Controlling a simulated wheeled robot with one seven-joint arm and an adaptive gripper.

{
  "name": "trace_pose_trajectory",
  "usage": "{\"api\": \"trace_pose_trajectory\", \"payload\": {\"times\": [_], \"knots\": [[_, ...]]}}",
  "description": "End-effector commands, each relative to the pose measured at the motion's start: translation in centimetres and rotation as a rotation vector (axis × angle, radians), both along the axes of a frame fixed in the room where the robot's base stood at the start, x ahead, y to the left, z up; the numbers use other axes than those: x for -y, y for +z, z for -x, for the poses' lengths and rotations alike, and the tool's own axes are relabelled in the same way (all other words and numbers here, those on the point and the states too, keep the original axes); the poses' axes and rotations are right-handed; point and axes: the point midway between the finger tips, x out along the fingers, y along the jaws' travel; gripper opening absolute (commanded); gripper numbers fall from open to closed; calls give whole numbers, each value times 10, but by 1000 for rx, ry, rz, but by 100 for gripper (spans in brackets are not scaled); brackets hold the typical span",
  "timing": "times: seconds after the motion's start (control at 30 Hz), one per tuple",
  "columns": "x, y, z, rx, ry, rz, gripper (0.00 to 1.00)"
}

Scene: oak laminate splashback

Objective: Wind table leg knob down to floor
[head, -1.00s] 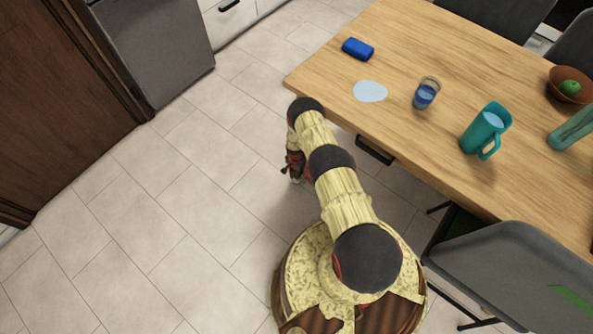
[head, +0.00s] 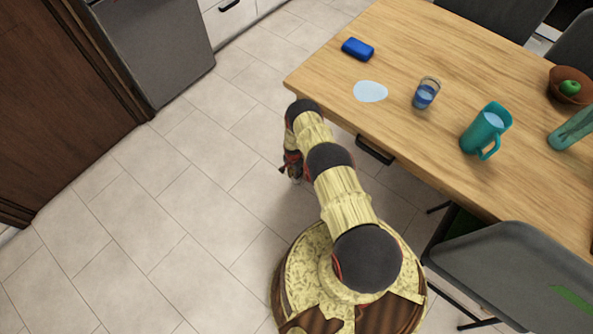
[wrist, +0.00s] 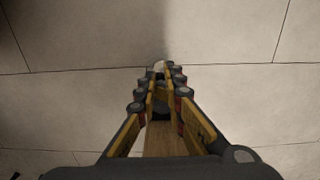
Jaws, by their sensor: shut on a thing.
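The wooden table (head: 430,45) stands at the right in the head view, its near left corner beside my arm. My gripper (head: 294,176) is low beside this corner, partly hidden by my arm. In the wrist view my gripper (wrist: 160,72) points down toward the floor, with its fingers close together. A small pale knob (wrist: 159,66) shows between the fingertips, and they are shut on it. A wooden table leg (wrist: 168,140) shows between the fingers nearer the camera, with a dark part at its end. Whether the knob touches the floor cannot be told.
On the table are a blue box (head: 358,48), a pale puddle-like patch (head: 370,91), a glass (head: 425,96), a teal jug (head: 483,132) and a bowl (head: 562,90). A grey chair (head: 510,265) stands at the lower right. The tiled floor (head: 150,215) at left is clear.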

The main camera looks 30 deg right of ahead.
Motion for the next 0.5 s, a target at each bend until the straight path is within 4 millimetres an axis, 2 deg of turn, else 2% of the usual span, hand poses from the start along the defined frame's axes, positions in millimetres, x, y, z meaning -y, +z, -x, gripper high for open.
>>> {"api": "trace_pose_trajectory", "payload": {"times": [0.03, 0.5], "knots": [[3, 4, -12, 19, 1, 6, 0], [5, 8, -29, 30, 0, 9, 0]]}}
